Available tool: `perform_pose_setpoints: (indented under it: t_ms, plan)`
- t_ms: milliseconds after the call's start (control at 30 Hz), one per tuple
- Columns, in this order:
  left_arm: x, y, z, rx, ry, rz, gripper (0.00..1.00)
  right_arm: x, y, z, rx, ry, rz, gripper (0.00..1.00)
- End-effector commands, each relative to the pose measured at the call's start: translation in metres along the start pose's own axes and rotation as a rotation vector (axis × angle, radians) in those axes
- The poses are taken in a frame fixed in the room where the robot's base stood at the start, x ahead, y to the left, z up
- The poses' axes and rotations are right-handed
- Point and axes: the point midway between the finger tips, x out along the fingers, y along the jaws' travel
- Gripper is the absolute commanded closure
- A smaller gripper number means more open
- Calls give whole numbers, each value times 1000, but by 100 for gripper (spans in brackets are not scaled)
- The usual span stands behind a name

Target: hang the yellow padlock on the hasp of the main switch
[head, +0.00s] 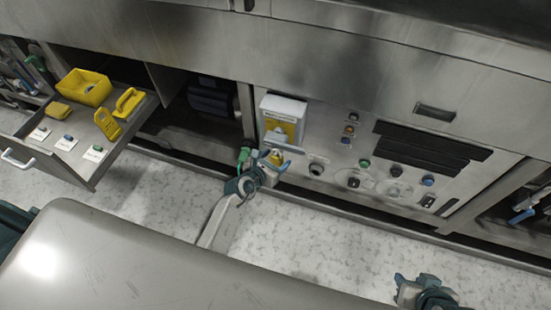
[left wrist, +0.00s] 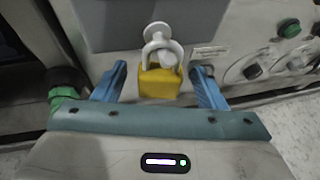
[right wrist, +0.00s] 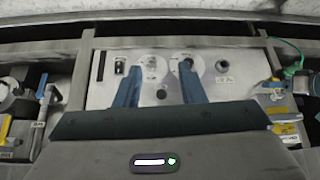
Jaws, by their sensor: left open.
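The yellow padlock (left wrist: 160,82) hangs upright between the fingers of my left gripper (left wrist: 158,70), which is open with a gap on both sides of the body. Its pale shackle (left wrist: 147,52) goes up around a whitish hasp part (left wrist: 160,31); I cannot tell whether it is closed. In the head view the padlock (head: 276,157) is small and partly hidden by my left gripper (head: 272,163), below the white and yellow main switch box (head: 284,112). My right gripper (head: 410,287) is low at the right, away from the padlock. Its fingers (right wrist: 158,82) are apart and empty.
An open drawer (head: 92,172) at the left holds a yellow bin (head: 84,88), other yellow items and several small labelled pieces. The control panel (head: 330,140) has buttons and knobs right of the switch box. A metal surface (head: 130,265) fills the lower left. Pale floor lies between.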

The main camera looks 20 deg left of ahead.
Motion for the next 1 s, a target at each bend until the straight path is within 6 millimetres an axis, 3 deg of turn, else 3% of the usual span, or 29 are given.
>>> perform_pose_setpoints:
  t_ms: [500, 700, 1000]
  plan:
    - [-91, 0, 0, 1, 1, 0, 35, -26, 15, 2, -28, -155, 64, 64]
    - [-105, 0, 0, 0, 0, 0, 35, -29, 17, 3, -30, -176, 73, 64]
    - [-107, 2, 6, -28, -25, 8, 35, -28, 17, 4, -31, -179, 74, 64]
